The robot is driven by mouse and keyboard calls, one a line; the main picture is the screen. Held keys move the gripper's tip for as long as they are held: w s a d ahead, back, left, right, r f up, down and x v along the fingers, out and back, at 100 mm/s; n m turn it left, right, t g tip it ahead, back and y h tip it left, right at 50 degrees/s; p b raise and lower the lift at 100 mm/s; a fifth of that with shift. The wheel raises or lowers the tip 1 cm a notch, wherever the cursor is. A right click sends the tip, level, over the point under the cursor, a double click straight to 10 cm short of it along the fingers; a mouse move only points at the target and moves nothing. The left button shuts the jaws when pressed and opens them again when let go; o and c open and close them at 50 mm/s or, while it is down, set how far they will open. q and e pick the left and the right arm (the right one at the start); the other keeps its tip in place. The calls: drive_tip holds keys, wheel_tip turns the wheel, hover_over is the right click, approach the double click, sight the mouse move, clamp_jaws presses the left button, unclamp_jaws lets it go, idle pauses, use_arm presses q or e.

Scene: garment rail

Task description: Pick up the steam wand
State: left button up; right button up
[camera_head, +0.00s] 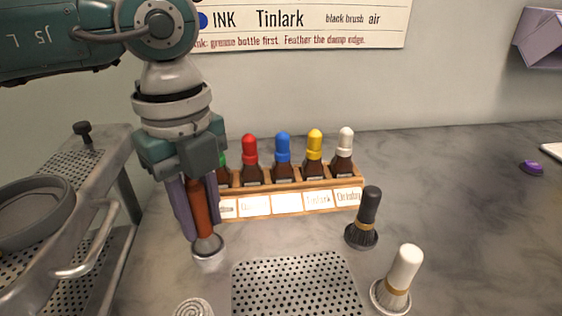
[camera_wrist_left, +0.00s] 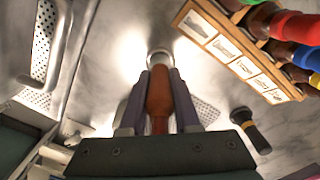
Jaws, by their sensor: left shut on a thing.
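The steam wand (camera_head: 201,212) has a reddish-brown handle and a grey metal head at its lower end. My left gripper (camera_head: 198,226) points down with its purple-grey fingers shut on the handle, one on each side. In the left wrist view the wand's brown handle (camera_wrist_left: 158,98) lies between the two fingers, with its round metal end (camera_wrist_left: 160,57) beyond the fingertips. A pale round piece shows right under the head; I cannot tell whether the wand rests in it or hangs clear. My right gripper is not in view.
A wooden rack (camera_head: 290,203) of dropper bottles stands just right of my gripper. A metal machine (camera_head: 82,208) stands at the left. A black brush (camera_head: 369,206), a white brush (camera_head: 404,270) and a perforated plate (camera_head: 296,283) are at the front.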

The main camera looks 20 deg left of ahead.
use_arm(q)
clamp_jaws()
drive_tip(key=shift+r, duration=0.15)
wheel_tip(320, 180, up, 20)
drive_tip(key=p, duration=0.2)
idle(0.3)
